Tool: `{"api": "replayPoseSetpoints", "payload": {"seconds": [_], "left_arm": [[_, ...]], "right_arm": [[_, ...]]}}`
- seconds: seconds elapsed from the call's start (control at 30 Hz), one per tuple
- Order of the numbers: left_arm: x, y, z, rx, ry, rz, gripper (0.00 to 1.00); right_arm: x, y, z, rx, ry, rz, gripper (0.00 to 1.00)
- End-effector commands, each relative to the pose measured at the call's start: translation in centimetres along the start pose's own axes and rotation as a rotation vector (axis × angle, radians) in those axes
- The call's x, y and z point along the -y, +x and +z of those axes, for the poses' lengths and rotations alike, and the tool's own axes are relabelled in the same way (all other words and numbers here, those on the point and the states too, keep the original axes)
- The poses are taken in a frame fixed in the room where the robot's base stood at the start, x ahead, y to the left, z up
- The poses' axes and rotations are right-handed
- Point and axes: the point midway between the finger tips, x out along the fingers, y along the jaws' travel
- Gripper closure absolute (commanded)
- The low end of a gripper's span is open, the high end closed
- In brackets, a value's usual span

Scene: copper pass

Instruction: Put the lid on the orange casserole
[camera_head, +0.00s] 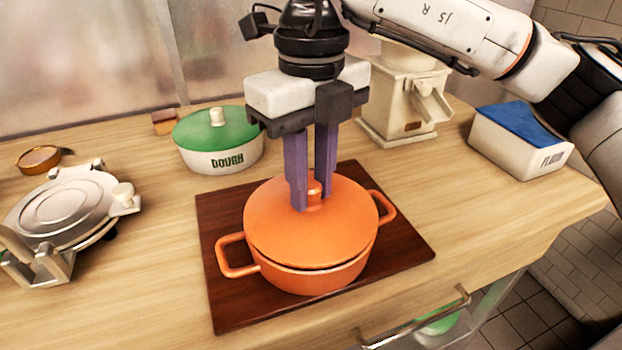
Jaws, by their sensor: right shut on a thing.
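The orange casserole (312,280) stands on a dark wooden board (232,300) in the middle of the counter, with a loop handle on each side. The orange lid (275,225) is over its mouth. A thin dark gap shows between lid and rim at the front, so I cannot tell if the lid is fully seated. My right gripper (312,195) comes down from above and its purple fingers are shut on the lid's knob (315,189), which they partly hide. My left gripper is not in view.
A DOUGH pot with green lid (190,128) stands behind left. A silver press (65,215) is at the left. A cream grinder (400,105) and a FLOUR bin (515,150) stand at the back right. The counter's front edge is close to the board.

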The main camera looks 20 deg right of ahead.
Motion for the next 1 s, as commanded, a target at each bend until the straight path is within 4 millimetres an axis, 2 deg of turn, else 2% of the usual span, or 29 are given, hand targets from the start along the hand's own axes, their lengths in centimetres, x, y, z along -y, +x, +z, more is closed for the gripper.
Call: {"api": "replayPoseSetpoints", "payload": {"seconds": [0.37,0.4,0.5,0.53,0.73,0.87,0.9,1.0], "left_arm": [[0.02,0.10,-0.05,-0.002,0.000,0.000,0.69],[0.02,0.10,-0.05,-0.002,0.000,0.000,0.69],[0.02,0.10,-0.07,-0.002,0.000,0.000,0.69],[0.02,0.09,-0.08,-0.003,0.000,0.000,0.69],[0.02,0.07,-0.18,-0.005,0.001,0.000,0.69],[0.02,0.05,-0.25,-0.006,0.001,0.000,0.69],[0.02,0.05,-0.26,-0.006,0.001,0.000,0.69],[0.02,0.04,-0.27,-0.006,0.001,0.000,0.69]], "right_arm": [[0.00,0.00,0.01,0.000,0.000,0.000,1.00],[0.00,0.00,0.01,0.000,0.000,0.000,0.77],[0.00,0.01,0.01,0.000,0.000,0.000,0.60],[0.00,0.01,0.01,0.000,0.000,0.000,0.56],[0.00,0.02,0.00,0.000,0.000,0.000,0.56],[0.00,0.05,0.00,-0.001,0.000,0.000,0.35],[0.00,0.05,0.00,-0.001,0.000,0.000,0.31],[0.00,0.05,0.00,-0.001,0.000,0.000,0.31]]}}
